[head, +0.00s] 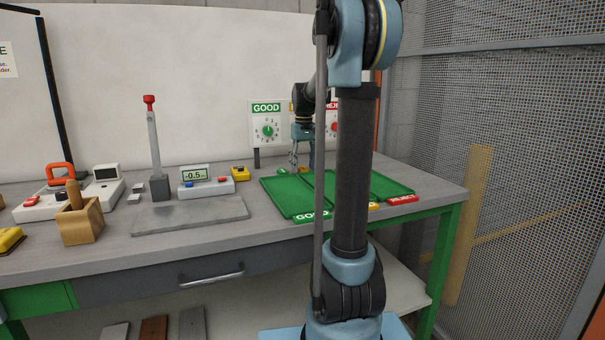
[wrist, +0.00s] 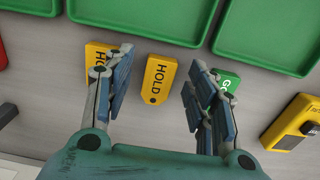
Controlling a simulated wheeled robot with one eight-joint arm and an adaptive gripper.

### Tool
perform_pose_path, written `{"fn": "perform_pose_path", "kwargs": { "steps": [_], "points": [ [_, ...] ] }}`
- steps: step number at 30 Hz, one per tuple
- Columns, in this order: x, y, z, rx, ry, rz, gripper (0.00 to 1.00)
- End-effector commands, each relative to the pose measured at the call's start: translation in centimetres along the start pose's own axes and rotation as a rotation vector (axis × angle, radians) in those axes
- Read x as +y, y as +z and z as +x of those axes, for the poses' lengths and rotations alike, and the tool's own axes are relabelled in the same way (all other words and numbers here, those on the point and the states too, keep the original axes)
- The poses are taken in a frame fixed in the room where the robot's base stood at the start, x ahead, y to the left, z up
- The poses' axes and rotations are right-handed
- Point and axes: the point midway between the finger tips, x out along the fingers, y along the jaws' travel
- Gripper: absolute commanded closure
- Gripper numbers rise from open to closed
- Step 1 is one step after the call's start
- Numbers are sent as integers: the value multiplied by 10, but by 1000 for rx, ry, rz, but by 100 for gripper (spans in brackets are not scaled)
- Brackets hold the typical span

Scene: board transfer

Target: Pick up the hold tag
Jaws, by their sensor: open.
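A yellow hold tag (wrist: 161,85) with a small dark hole lies flat on the grey bench in the wrist view. It shows between the two fingers of my gripper (wrist: 158,74), which is open and empty. A second yellow HOLD piece (wrist: 93,60) lies just left of it, partly hidden behind the left finger. In the head view, my gripper (head: 300,164) is low over the back of the bench, behind the green trays. I cannot make out the hold tag there.
Green trays (wrist: 140,36) lie close beyond the tags. A green GOOD piece (wrist: 231,81) sits behind the right finger. A yellow device (wrist: 292,122) is at the right. In the head view, a GOOD dial sign (head: 267,130) stands behind my gripper.

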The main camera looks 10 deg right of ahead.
Motion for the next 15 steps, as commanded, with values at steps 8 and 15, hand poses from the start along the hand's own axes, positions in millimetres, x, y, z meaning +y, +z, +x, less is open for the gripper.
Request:
{"fn": "perform_pose_path", "kwargs": {
  "steps": [8,15],
  "points": [
    [0,0,10,0,0,0,48],
    [0,0,10,0,0,1,80]
  ]
}}
